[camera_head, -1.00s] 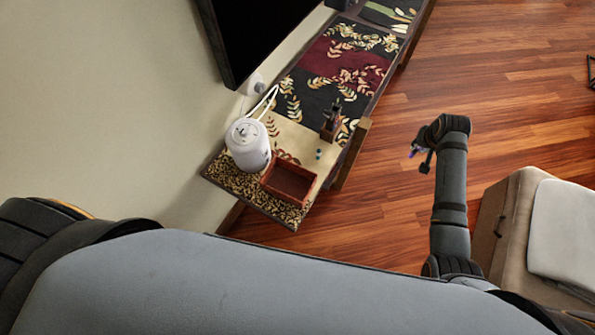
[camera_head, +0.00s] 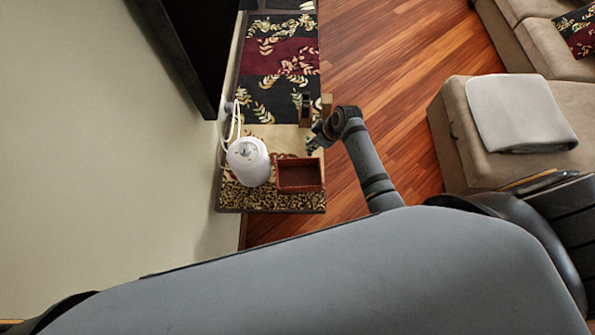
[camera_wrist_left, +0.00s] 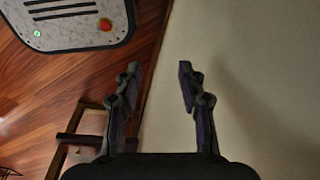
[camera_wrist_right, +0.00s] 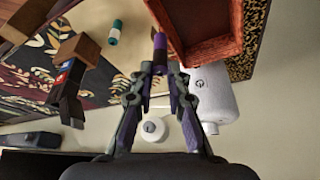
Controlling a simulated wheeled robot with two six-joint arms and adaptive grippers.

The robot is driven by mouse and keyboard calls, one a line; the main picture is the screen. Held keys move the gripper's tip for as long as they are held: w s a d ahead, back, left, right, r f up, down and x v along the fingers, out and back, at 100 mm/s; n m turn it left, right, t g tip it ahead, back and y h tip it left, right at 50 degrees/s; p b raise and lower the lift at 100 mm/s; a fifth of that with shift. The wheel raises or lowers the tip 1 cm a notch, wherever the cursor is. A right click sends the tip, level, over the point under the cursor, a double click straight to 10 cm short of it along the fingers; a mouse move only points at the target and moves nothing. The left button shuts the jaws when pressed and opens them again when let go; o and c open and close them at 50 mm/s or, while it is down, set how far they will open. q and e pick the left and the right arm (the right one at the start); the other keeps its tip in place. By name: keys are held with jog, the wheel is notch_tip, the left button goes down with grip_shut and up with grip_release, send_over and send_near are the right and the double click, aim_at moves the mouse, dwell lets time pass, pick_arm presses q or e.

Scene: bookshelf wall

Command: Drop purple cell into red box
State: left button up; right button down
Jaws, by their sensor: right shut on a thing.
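The purple cell (camera_wrist_right: 159,42) is a small purple cylinder between the fingertips of my right gripper (camera_wrist_right: 158,75), which is shut on it. In the right wrist view the cell's free end is beside the wall of the red box (camera_wrist_right: 236,25). In the head view the open red box (camera_head: 299,187) stands at the near right end of the patterned table, and my right gripper (camera_head: 312,142) is just beyond it; the cell cannot be made out there. My left gripper (camera_wrist_left: 160,88) is open and empty in the left wrist view, near a pale wall.
A white kettle-like appliance (camera_head: 248,160) stands left of the box. A teal-and-white cell (camera_wrist_right: 115,32) lies on the table near a wooden holder (camera_wrist_right: 80,50). A beige ottoman (camera_head: 455,130) stands to the right, with open wooden floor (camera_head: 395,70) between.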

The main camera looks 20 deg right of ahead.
jog(key=s+a+r+n+g+p, duration=0.1)
jog(key=s+a+n, duration=0.2)
jog(key=a, duration=0.1)
pick_arm(q)
jog(key=f+b, duration=0.2)
jog(key=b, duration=0.1)
jog(key=a+f+b, duration=0.1)
jog(key=f+b, duration=0.1)
jog(key=b, duration=0.1)
jog(key=shift+a, duration=0.15)
pick_arm(e)
notch_tip(320, 180, down, 6)
jog(key=n, duration=0.1)
jog(key=shift+f+y, duration=0.2)
jog(key=shift+y, duration=0.1)
pick_arm(q)
jog(key=shift+a, duration=0.1)
pick_arm(e)
jog(key=c, duration=1.2)
grip_release()
pick_arm(q)
jog(key=shift+a, duration=0.1)
pick_arm(e)
jog(key=shift+d, duration=0.1)
jog(key=v, duration=1.2)
jog(key=shift+w, duration=0.15)
